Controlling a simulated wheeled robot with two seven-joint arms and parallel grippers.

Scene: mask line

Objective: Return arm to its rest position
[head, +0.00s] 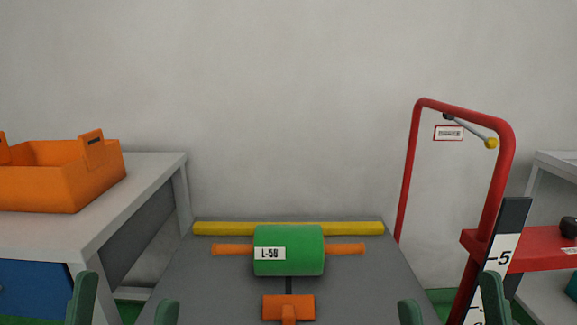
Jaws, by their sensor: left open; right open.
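My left gripper (124,304) is at the bottom left of the head view. Only its two green fingers show, spread apart with nothing between them. My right gripper (452,304) is at the bottom right, its two green fingers also apart and empty. The rest of both arms is out of view. The fingers are on either side of a green roller (302,250) with orange end handles and an "L-50" label, and neither gripper touches it.
The roller is at a grey table (222,285) with a yellow bar (288,229) along its far edge. An orange crate (70,186) stands on a side bench (150,168) at left. A red frame (411,165) with a lever (470,131) stands at right. An orange block (276,307) sits in front.

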